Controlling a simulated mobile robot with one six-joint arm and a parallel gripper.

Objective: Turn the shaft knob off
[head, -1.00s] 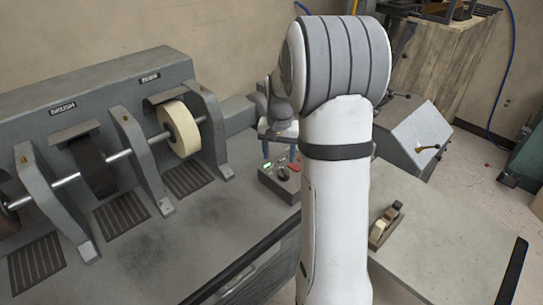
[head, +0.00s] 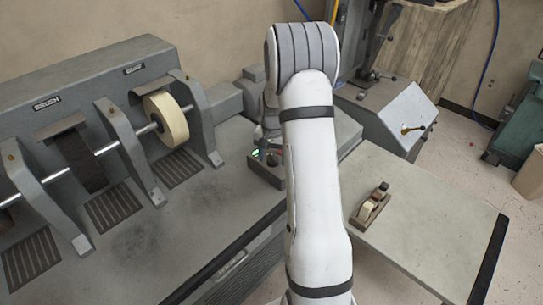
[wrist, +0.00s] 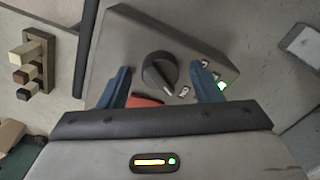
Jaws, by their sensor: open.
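The grey control box (head: 262,172) sits at the right end of the machine bench in the head view, partly hidden by my arm. In the wrist view the box (wrist: 200,45) carries a round black knob (wrist: 157,68) with a pale pointer line aimed toward the lower right. Small label plates sit beside the knob, and a green light (wrist: 221,86) is lit. A red part (wrist: 147,100) shows just below the knob. My gripper (wrist: 161,72) is open, its blue fingers on either side of the knob in the picture. I cannot tell whether they touch it.
A finishing machine with a pale wheel (head: 166,118) and a shaft stands at the left. A side table (head: 420,225) at the right bears a small wooden block set (head: 371,204). A grey machine with a sloped panel (head: 405,115) stands behind it.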

